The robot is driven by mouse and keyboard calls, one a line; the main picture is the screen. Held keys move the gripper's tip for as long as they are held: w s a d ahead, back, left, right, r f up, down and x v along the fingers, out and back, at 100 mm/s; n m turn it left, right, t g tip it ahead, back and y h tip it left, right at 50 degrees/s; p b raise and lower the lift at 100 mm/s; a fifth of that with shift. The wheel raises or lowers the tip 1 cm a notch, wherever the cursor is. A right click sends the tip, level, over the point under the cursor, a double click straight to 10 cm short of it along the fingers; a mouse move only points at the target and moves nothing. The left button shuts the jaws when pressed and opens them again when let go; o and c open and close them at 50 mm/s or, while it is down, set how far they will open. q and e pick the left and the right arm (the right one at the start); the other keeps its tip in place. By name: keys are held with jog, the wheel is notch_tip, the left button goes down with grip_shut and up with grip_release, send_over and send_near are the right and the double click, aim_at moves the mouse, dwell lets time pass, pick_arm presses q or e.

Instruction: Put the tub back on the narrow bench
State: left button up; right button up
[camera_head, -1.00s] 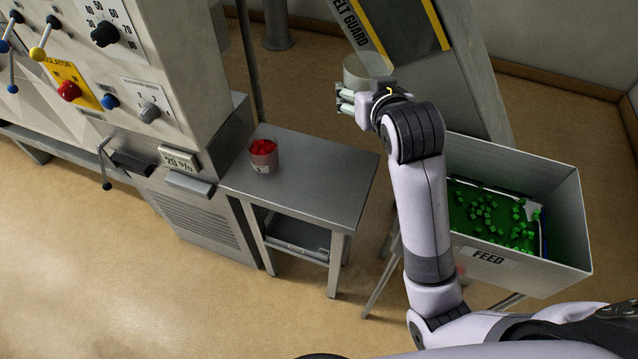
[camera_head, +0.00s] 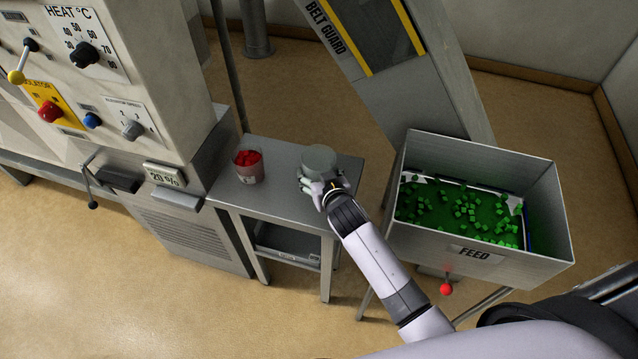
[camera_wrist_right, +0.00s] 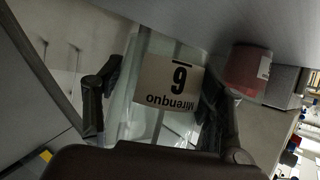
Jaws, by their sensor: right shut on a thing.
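The tub (camera_head: 320,157) is a clear, pale round container with a plain rim, seen from above over the right part of the narrow bench. In the right wrist view the tub (camera_wrist_right: 135,115) shows a beige label reading "6 Mirenquo", upside down, and looks empty. My right gripper (camera_head: 320,184) is shut around its sides, one finger on each side. The narrow bench (camera_head: 275,203) is a grey metal table with a lower shelf. I cannot tell whether the tub's base touches the bench top. My left gripper is not in view.
A tub of red pieces (camera_head: 249,167) stands on the bench's left part, apart from the held tub. The control cabinet (camera_head: 165,75) stands left of the bench. The feed hopper (camera_head: 480,250) with green cubes is on the right, below the belt guard (camera_head: 400,85).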

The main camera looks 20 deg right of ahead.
jog(key=shift+f, duration=2.4)
jog(key=shift+f, duration=0.1)
jog(key=shift+f+b, duration=0.15)
jog(key=shift+b, duration=0.2)
jog(key=o, duration=1.4)
jog(key=shift+o, duration=0.2)
jog(key=shift+r+p, duration=0.3)
jog(key=shift+r, duration=0.05)
jog(key=v, duration=1.2)
jog(key=shift+f+b, duration=0.15)
jog(key=shift+b, duration=0.2)
